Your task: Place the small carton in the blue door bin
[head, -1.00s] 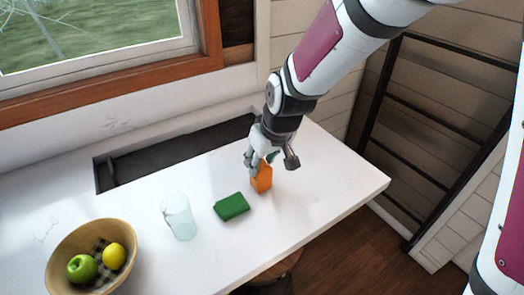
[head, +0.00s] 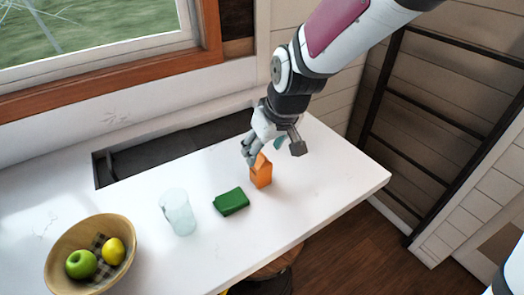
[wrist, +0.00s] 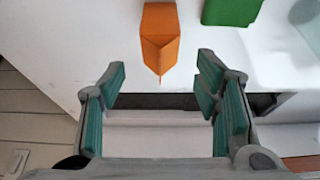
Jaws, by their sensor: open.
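The small orange carton (head: 261,173) stands upright on the white counter, with its gabled top up. It also shows at the top of the wrist view (wrist: 160,38), ahead of and between my fingers. My gripper (head: 252,153) is open and empty, just behind and above the carton in the head view. In the wrist view my gripper (wrist: 160,88) shows its two teal-padded fingers wide apart, with clear space between them and the carton. No blue door bin shows in any view.
A green block (head: 231,202) lies left of the carton, and a clear glass (head: 178,212) stands further left. A wooden bowl (head: 62,243) holds a green apple and a yellow fruit. A dark sink (head: 175,145) lies behind. The counter's right end (head: 345,180) is clear.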

